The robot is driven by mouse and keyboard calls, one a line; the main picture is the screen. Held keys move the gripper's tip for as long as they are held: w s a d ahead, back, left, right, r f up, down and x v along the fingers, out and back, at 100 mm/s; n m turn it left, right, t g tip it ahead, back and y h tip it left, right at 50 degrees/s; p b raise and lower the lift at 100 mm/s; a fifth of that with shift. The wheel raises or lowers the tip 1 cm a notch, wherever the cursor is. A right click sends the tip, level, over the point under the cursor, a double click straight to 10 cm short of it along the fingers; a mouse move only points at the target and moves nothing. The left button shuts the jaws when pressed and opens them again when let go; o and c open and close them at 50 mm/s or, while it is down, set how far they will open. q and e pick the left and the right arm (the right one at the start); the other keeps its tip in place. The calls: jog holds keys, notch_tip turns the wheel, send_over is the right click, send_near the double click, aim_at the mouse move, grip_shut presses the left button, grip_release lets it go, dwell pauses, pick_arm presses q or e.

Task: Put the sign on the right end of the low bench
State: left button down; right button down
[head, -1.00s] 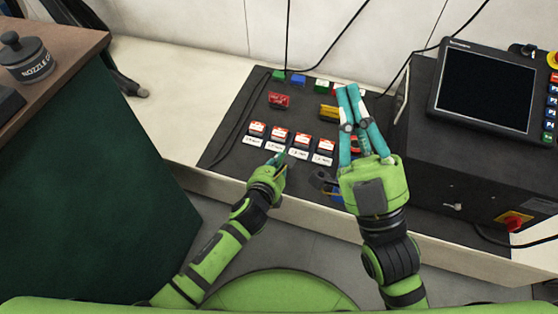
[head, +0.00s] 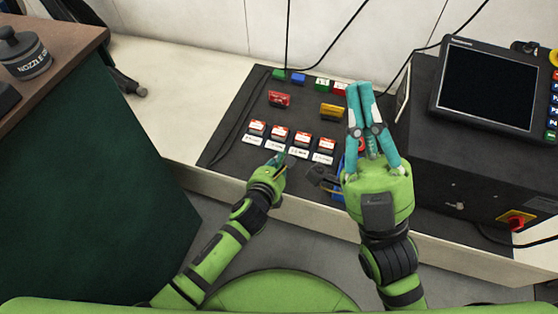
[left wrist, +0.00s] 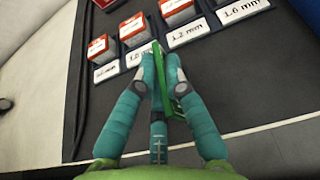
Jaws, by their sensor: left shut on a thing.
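The low bench (head: 175,120) is pale, with a dark mat (head: 237,125) on it. My left gripper (head: 280,158) is low over the mat's front part, by the row of white labels. In the left wrist view my left gripper (left wrist: 160,55) is shut on a thin green thing (left wrist: 181,90), seen nearly edge-on and partly hidden by the fingers; I cannot tell from its face whether it is the sign. Its tips are close to the 1.0 mm label. My right gripper (head: 359,88) is shut, with no thing visible between its tips, above the mat's right part.
Several red-and-white boxes (head: 280,133) stand behind the labels. A red block (head: 279,99) and yellow block (head: 332,112) lie further back. A blue thing (head: 337,187) is beside my right gripper. A black machine with a screen (head: 488,85) fills the bench's right side.

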pick_arm(q)
jog(key=shift+f+b, duration=0.35)
jog(key=shift+f, duration=0.15)
jog(key=c, duration=1.2)
grip_release()
jog(key=shift+c, duration=0.2)
jog(key=v, duration=1.2)
